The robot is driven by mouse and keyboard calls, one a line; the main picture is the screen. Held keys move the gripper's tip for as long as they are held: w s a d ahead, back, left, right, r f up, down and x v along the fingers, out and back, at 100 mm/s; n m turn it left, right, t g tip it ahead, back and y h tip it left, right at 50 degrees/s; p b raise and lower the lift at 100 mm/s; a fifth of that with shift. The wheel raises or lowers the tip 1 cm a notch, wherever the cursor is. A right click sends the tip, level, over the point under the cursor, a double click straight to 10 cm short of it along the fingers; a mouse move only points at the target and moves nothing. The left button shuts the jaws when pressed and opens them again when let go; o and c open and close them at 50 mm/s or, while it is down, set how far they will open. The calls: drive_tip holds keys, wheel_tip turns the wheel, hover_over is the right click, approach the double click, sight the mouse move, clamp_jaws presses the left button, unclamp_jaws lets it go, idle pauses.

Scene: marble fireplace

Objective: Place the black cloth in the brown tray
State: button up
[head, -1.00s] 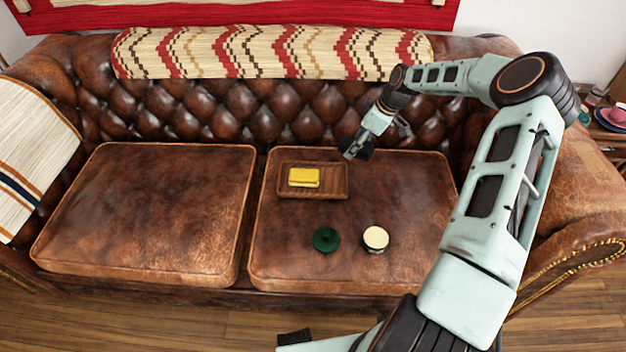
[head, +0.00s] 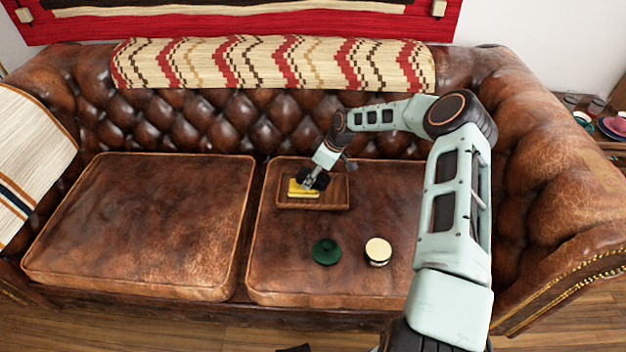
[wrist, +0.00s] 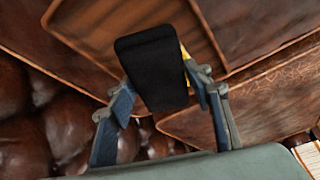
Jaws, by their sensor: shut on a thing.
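The brown tray (head: 335,201) lies on the right seat cushion of the sofa. A yellow object (head: 302,190), perhaps a folded cloth or sponge, is in its left part. My gripper (head: 311,181) is over the left part of the tray, shut on the black cloth (head: 319,180). In the wrist view the black cloth (wrist: 155,70) is a dark rounded rectangle between both fingers (wrist: 160,95), with the tray (wrist: 90,35) behind it. The cloth hides part of the yellow object; whether they touch cannot be told.
A dark green round thing (head: 326,251) and a cream-topped round thing (head: 378,251) stand on the cushion in front of the tray. The tufted sofa back (head: 240,118) rises behind. The left seat cushion (head: 140,225) is clear.

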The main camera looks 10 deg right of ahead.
drive_tip(key=shift+f, duration=0.55)
drive_tip(key=shift+f, duration=0.2)
drive_tip(key=o, duration=1.2)
drive_tip(key=shift+r, duration=0.1)
drive_tip(key=shift+r, duration=0.1)
drive_tip(key=p+v, duration=0.2)
drive_tip(key=v, duration=1)
drive_tip(key=shift+w, duration=0.1)
